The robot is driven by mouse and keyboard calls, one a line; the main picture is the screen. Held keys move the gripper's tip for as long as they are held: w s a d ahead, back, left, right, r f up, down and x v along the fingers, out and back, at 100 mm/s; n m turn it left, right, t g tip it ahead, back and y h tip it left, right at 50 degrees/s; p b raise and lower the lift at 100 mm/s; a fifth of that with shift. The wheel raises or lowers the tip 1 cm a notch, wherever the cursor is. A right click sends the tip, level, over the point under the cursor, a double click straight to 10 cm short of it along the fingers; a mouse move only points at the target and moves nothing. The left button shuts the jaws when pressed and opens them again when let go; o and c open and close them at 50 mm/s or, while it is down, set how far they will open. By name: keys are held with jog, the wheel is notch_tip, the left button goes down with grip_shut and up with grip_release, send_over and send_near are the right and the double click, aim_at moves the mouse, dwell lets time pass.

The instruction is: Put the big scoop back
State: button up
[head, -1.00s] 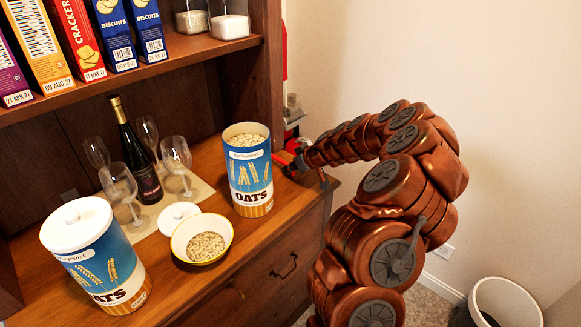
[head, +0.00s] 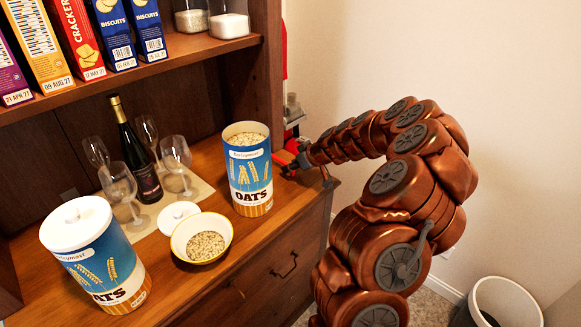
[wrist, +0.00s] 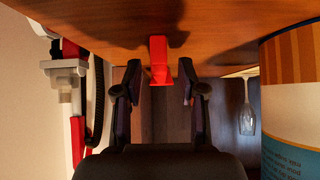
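A small red piece, perhaps the handle of the big scoop, lies at the counter in the wrist view (wrist: 158,60). It is between the two dark fingers of my gripper (wrist: 160,92), with a gap on each side. The fingers stand apart. In the head view my gripper (head: 296,166) is low over the counter's right end, just right of the open oats tub (head: 248,172). A red-orange bit (head: 283,158) shows at its tip. The scoop's bowl is not discernible.
A lidded oats tub (head: 95,258), a bowl of oats (head: 202,238), a white lid (head: 178,215), a wine bottle (head: 137,160) and several glasses stand left on the counter (head: 262,242). A red-and-white fixture (head: 291,112) is behind my gripper. A bin (head: 505,300) stands on the floor.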

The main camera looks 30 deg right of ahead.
jog(key=b+v, duration=0.1)
jog(key=v, duration=0.9)
jog(key=shift+s, duration=0.25)
jog(key=shift+d+r, duration=0.1)
jog(key=shift+r, duration=0.05)
